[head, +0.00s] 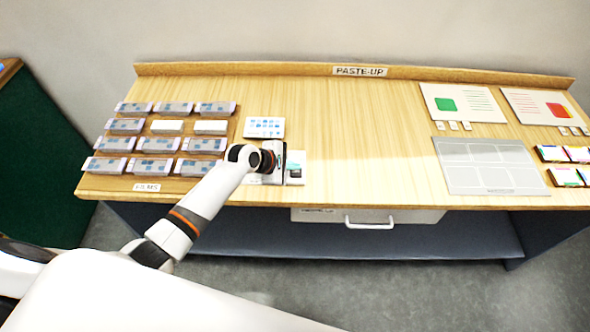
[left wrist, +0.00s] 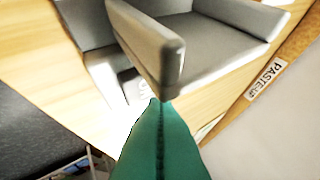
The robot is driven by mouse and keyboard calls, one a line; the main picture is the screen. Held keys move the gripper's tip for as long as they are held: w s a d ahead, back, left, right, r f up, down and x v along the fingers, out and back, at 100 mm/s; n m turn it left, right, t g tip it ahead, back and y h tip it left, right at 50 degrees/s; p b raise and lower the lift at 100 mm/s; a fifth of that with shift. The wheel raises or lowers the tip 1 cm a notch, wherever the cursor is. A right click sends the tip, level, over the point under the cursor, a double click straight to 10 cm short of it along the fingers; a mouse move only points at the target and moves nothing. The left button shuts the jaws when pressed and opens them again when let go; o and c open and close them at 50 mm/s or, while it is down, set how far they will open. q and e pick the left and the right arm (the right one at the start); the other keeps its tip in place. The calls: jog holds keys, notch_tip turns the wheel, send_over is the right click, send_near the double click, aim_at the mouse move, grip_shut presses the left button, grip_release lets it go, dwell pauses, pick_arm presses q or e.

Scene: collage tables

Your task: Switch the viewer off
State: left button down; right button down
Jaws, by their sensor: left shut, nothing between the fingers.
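A pale grey boxy device, which looks like the viewer (head: 281,152), stands near the front edge of the table, right of the rows of small boxes. My left gripper mostly hides it in the head view. In the left wrist view the viewer (left wrist: 215,50) fills the top, with a raised edge close to the fingers. My left gripper (left wrist: 157,103) has teal fingers, shut together and empty. Its tips are at or just short of the viewer's lower corner; I cannot tell if they touch. My right gripper is not in view.
Several small boxes (head: 154,145) stand in rows at left. A grey gridded sheet (head: 488,165) lies at right. The table's middle (head: 360,140) is clear.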

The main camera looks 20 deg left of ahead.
aim_at(292, 174)
pick_arm(q)
jog(key=shift+f, duration=0.1)
dwell(0.4)
jog(key=shift+f, duration=0.35)
jog(key=shift+f, duration=0.25)
dwell(0.4)
jog(key=shift+r+p, duration=0.7)
jog(key=shift+p, duration=0.2)
notch_tip(292, 174, up, 6)
jog(key=p, duration=0.7)
